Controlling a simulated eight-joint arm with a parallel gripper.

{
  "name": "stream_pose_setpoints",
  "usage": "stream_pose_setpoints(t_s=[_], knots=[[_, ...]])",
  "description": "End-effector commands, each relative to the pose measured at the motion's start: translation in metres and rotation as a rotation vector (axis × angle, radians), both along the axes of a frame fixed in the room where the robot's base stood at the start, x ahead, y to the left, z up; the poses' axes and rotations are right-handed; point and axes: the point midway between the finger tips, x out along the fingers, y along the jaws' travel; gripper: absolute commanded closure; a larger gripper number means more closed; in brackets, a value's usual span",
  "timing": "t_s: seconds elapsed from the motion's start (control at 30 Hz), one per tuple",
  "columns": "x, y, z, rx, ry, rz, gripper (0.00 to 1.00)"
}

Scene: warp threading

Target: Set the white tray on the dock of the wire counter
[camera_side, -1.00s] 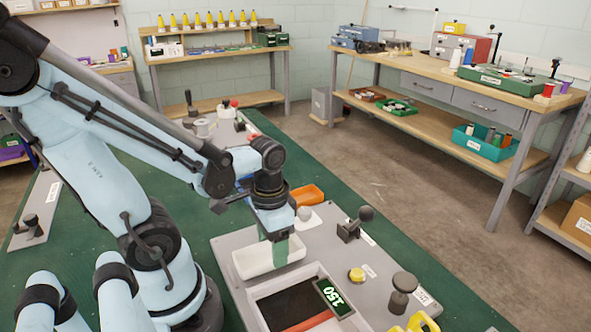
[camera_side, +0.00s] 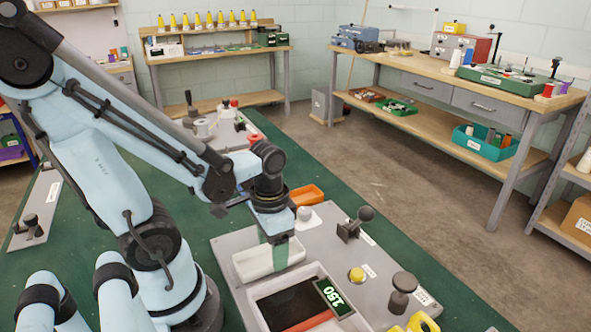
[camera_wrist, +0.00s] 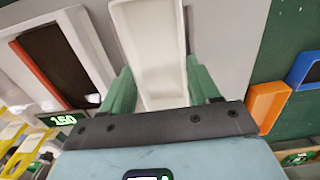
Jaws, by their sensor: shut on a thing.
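The white tray (camera_side: 254,264) is a long, shallow, empty trough on the grey plate of the bench, at the lower middle of the side view. My gripper (camera_side: 280,254) is above it with green fingers pointing down, shut on the tray. In the wrist view the tray (camera_wrist: 150,45) runs away between the two green fingers of my gripper (camera_wrist: 160,90). The wire counter (camera_side: 257,295) lies just in front of the tray, a white-framed dark bed with a red strip and a display (camera_side: 334,296) reading 150. Which part is the dock is not clear.
A yellow button (camera_side: 357,274), a dark knob (camera_side: 402,285) and a black lever (camera_side: 352,228) stand on the plate to the right. An orange bin (camera_side: 307,194) lies behind. Yellow parts (camera_side: 422,323) show at the front edge. Green mat is free at right.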

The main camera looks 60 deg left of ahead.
Motion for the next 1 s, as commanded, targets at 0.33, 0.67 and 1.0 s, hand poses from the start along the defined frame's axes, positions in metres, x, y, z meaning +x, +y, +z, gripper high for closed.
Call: stream_pose_setpoints(t_s=[0.33,0.67,1.0], knots=[[0.0001,0.0000,0.0021,0.000,0.000,0.000,0.70],[0.0001,0.0000,0.0011,0.000,0.000,0.000,0.70],[0.0003,0.0001,-0.0036,0.000,0.000,0.000,0.70]])
